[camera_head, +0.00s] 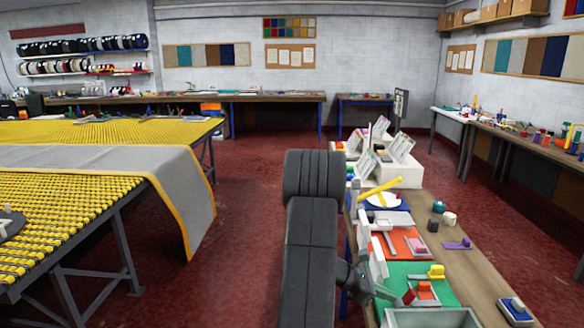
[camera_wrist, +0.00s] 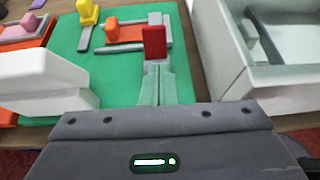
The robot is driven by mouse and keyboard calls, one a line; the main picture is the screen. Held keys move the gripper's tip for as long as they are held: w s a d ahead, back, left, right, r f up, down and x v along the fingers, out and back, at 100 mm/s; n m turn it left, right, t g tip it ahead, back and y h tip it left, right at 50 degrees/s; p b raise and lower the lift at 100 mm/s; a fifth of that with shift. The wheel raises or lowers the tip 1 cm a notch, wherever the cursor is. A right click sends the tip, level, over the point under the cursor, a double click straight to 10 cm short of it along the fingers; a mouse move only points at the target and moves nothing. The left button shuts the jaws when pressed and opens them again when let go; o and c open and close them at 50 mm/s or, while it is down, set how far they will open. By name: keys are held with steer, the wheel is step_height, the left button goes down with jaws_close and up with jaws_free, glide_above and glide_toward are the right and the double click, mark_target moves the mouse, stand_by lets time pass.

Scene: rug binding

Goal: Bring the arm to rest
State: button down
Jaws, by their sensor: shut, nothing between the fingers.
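My arm (camera_head: 312,235) extends over the left edge of the long workbench (camera_head: 462,262). My gripper (camera_head: 392,296) is low over the green mat (camera_head: 398,272); its fingers also show in the wrist view (camera_wrist: 158,72), together and empty. A small upright red piece (camera_wrist: 154,42) stands just beyond the fingertips, and I cannot tell whether they touch it. An orange-red block on a grey-edged piece (camera_wrist: 138,32) and a yellow block (camera_wrist: 88,12) lie farther off on the mat.
A grey open tray (camera_head: 432,318) stands right of my gripper in the wrist view. A white upright block (camera_wrist: 40,82) is close on the left. A yellow table (camera_head: 60,205) with a grey rug (camera_head: 110,157) stands left, with open red floor (camera_head: 240,225) between.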

steer(key=shift+w+a+f+h+b, duration=0.3)
steer(key=shift+a+h+b, duration=0.2)
steer(key=shift+h, duration=0.2)
steer(key=shift+s+d+r, duration=0.1)
